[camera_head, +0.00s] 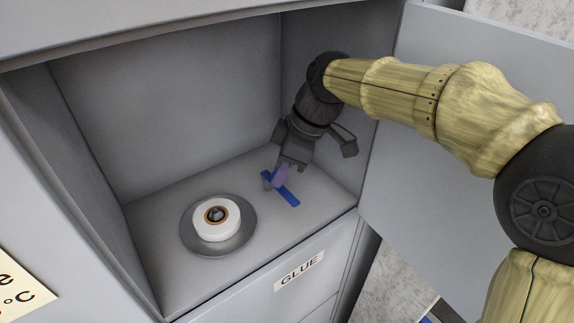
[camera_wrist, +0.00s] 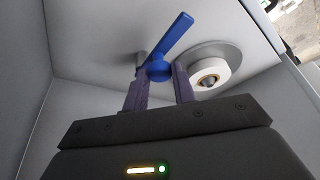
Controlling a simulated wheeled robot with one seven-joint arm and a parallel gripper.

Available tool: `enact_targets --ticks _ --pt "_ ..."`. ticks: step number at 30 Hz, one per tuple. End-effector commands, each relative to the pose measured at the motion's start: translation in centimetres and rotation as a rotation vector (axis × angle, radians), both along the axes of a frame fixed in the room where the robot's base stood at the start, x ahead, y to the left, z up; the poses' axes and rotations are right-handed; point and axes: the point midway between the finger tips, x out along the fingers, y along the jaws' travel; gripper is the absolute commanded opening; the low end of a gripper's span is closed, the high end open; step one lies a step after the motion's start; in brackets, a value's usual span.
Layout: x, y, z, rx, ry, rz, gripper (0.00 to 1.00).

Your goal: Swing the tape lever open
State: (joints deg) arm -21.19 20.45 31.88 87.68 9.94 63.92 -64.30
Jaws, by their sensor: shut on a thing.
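The blue tape lever (camera_head: 287,195) lies on the floor of the open compartment, to the right of the tape roll. In the wrist view the lever (camera_wrist: 173,40) runs from a round hub up and to the right. My gripper (camera_head: 275,181) reaches down into the compartment with its fingers at the lever. In the wrist view the fingers stand on both sides of the round hub, shut on it. The white tape roll (camera_head: 212,230) sits on a grey round plate (camera_head: 238,243). It also shows in the wrist view (camera_wrist: 207,74). The fingers hide part of the lever.
The compartment has grey walls at the back (camera_head: 170,100) and sides. An open door panel (camera_head: 440,220) stands at the right, below my arm. A drawer front labelled GLUE (camera_head: 299,271) is below the compartment. Free floor lies at the front between the roll and the right wall.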

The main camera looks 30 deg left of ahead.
Motion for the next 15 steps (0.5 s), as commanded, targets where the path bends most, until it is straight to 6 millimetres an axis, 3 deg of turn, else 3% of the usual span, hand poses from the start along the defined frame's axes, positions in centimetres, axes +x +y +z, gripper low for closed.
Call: enact_targets --ticks 8,9,12,15 --pt "0.12 0.06 0.20 0.005 -0.006 0.000 0.00" --pt "0.12 0.06 0.20 0.005 -0.006 0.000 0.30" --pt "0.14 0.02 0.17 0.003 -0.006 0.000 0.48" --pt "0.11 0.01 0.12 0.002 -0.003 -0.001 0.48"
